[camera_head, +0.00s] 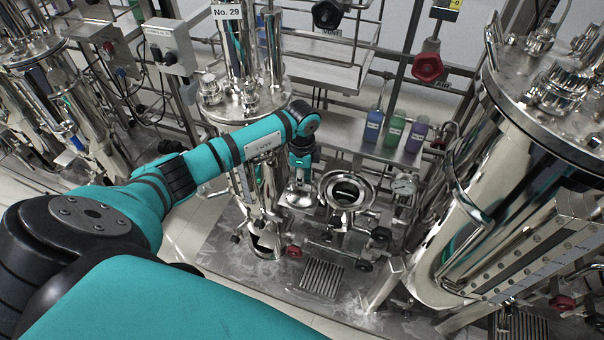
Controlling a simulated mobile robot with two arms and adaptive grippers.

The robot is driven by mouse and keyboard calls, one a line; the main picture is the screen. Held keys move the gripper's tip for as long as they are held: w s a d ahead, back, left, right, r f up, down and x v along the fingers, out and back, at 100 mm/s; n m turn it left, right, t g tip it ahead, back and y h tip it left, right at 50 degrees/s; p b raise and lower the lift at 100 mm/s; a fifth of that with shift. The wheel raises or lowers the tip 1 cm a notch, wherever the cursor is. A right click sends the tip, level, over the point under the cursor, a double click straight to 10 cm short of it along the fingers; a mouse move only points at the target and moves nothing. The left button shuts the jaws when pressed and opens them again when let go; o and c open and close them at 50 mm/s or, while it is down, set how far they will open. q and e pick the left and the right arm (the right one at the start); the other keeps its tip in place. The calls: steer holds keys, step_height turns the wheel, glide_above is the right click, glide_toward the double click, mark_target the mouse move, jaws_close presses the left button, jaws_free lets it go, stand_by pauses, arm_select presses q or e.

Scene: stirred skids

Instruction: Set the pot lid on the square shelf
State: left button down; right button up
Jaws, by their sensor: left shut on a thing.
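My left gripper (299,180) points down near the middle of the view, at the end of my teal arm. It is shut on what appears to be the pot lid, a small shiny metal piece (298,198) just below the fingers. The fingertips and the grip are too small to see clearly. Right beside it stands a round open metal vessel (327,191) with a dark inside. I cannot tell for certain which surface is the square shelf; a flat metal shelf (345,128) with bottles lies behind the vessel. My right gripper is not in view.
Blue, green and purple bottles (394,132) stand on the shelf. A tall steel tank (250,105) is close behind my left forearm. A large tank (500,190) fills the right side. Valves and pipes (350,240) crowd the space below the vessel.

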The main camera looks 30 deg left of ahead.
arm_select(q)
steer(key=shift+f, duration=0.3)
steer(key=c, duration=1.3)
jaws_free()
step_height(320, 180, up, 12)
